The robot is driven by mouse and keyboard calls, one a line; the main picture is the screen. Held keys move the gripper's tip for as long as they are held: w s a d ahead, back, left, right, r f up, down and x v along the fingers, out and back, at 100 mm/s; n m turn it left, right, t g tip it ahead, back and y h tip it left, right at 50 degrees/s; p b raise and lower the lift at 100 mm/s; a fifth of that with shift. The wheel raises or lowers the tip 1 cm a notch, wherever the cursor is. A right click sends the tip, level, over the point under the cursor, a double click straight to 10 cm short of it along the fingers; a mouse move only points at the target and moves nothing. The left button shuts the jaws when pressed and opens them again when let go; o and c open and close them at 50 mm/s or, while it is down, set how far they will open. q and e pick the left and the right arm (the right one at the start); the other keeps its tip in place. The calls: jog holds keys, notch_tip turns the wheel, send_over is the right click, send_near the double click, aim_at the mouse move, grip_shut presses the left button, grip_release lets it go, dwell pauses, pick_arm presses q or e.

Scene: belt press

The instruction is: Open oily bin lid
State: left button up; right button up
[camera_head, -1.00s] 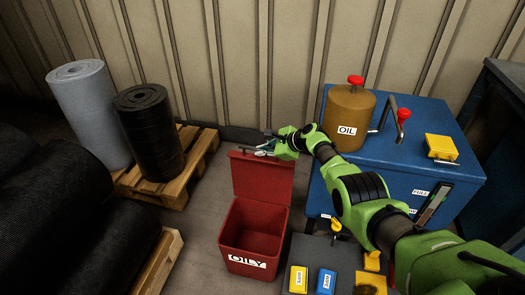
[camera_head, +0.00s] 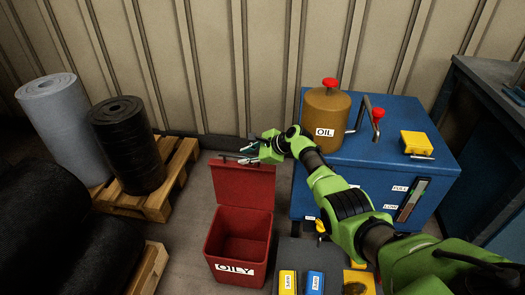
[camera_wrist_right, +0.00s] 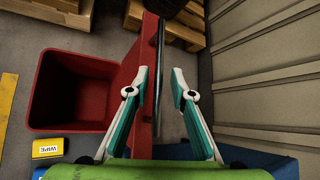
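The red bin (camera_head: 238,228) marked OILY stands on the floor. Its red lid (camera_head: 243,187) is raised, standing nearly upright at the bin's back edge. In the right wrist view the bin (camera_wrist_right: 75,92) is open and looks empty, with the lid (camera_wrist_right: 143,75) seen nearly edge-on. My right gripper (camera_head: 250,153) is at the lid's top edge. In the right wrist view its fingers (camera_wrist_right: 159,84) are spread, with the dark lid handle (camera_wrist_right: 160,55) between them and gaps on both sides. My left gripper is out of view.
A blue cabinet (camera_head: 375,150) with a brown OIL can (camera_head: 325,108) stands right of the bin. A wooden pallet (camera_head: 155,200) with black and grey rolls is at the left. The corrugated wall (camera_head: 235,70) is close behind the lid.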

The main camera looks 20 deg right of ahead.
jog(key=v, duration=1)
jog(key=shift+a, duration=0.1)
dwell(0.3)
